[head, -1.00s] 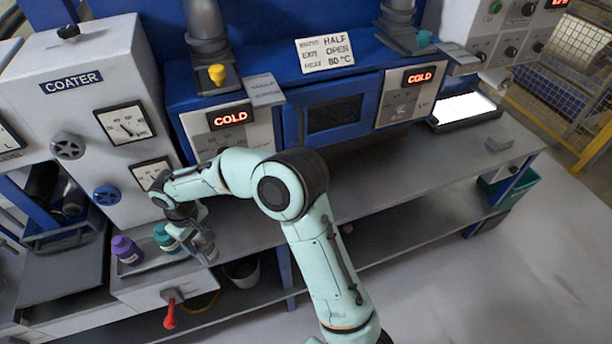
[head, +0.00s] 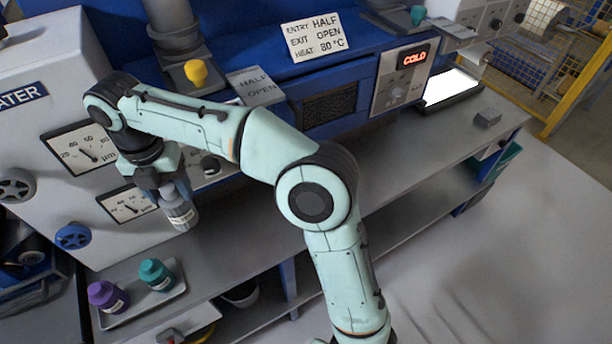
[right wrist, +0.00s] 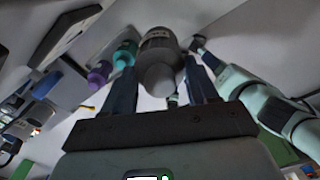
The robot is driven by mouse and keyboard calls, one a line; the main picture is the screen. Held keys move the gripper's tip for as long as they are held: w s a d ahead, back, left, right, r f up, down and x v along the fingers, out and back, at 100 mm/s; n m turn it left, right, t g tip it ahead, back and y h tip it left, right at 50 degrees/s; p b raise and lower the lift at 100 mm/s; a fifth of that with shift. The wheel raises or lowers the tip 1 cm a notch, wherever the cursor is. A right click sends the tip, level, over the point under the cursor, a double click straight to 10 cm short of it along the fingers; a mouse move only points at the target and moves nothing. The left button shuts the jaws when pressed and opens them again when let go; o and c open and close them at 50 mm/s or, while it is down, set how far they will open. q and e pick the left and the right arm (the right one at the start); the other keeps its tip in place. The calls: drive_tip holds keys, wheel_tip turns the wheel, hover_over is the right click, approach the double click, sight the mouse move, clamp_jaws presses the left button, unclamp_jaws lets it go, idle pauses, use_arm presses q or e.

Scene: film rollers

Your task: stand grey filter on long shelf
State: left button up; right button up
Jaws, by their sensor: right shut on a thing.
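The grey filter (head: 180,212) is a small grey canister with a pale label. My right gripper (head: 173,190) is shut on it and holds it slightly tilted, in the air in front of the coater's lower dial. In the right wrist view the grey filter (right wrist: 160,62) sits between the two dark fingers of the gripper (right wrist: 162,78). The long grey shelf (head: 400,165) runs along the front of the blue machine, to the right of the gripper. My left gripper is not in view.
A tray (head: 140,312) at the lower left holds a purple bottle (head: 106,297) and a teal bottle (head: 156,274). A small grey block (head: 487,118) and a bright panel (head: 450,88) are at the shelf's right end. Much of the shelf between is clear.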

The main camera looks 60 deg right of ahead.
sight(183, 212)
drive_tip(key=shift+r, duration=0.2)
wheel_tip(183, 212, down, 15)
drive_tip(key=b, duration=0.4)
drive_tip(key=shift+s+r, duration=0.15)
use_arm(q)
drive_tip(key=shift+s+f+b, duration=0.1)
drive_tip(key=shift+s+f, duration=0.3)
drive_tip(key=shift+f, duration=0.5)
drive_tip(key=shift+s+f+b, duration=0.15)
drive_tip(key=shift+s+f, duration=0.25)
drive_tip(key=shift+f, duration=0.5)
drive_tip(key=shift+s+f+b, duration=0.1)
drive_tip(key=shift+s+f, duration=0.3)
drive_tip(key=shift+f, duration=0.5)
use_arm(e)
drive_tip(key=shift+f, duration=2.65)
drive_tip(key=shift+f, duration=0.15)
drive_tip(key=o, duration=1.4)
wheel_tip(183, 212, up, 12)
drive_tip(key=shift+r+p, duration=0.15)
drive_tip(key=shift+p, duration=1.05)
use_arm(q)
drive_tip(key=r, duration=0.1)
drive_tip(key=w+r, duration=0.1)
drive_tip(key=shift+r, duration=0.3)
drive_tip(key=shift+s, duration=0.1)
